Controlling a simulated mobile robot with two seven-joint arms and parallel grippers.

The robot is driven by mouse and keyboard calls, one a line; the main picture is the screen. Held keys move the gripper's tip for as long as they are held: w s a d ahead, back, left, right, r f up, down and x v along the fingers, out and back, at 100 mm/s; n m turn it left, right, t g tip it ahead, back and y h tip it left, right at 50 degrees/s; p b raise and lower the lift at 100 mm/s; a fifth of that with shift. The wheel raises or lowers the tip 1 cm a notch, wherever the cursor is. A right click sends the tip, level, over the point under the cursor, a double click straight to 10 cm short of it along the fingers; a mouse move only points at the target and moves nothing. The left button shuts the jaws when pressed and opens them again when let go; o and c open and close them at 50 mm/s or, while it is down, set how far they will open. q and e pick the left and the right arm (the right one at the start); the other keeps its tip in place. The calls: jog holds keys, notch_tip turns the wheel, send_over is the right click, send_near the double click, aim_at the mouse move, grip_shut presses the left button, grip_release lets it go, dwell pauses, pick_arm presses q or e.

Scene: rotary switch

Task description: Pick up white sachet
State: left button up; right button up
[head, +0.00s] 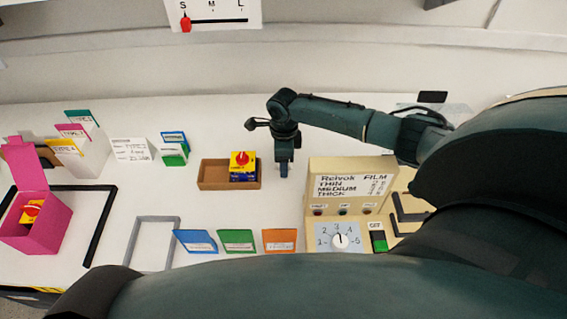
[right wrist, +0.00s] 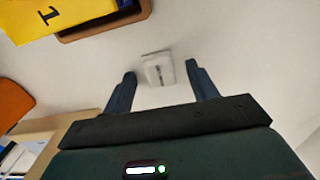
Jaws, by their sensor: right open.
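The white sachet (right wrist: 157,68) lies flat on the pale table in the right wrist view, with a small grey mark on its face. My right gripper (right wrist: 161,72) is open and empty, pointing down at it. The sachet appears between and a little beyond the two fingertips; I cannot tell the height gap. In the head view my right gripper (head: 284,170) is just right of a brown tray, and I cannot make out the sachet there. My left gripper is not in view.
The brown tray (head: 213,177) holds a yellow box (head: 243,167) with a red knob. A beige switch panel (head: 350,172) with a dial (head: 339,241) stands to the right. Coloured cards (head: 238,241) line the front. A pink box (head: 35,225) is far left.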

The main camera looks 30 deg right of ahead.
jog(key=shift+c, duration=0.6)
jog(key=c, duration=0.9)
jog(key=shift+c, duration=0.2)
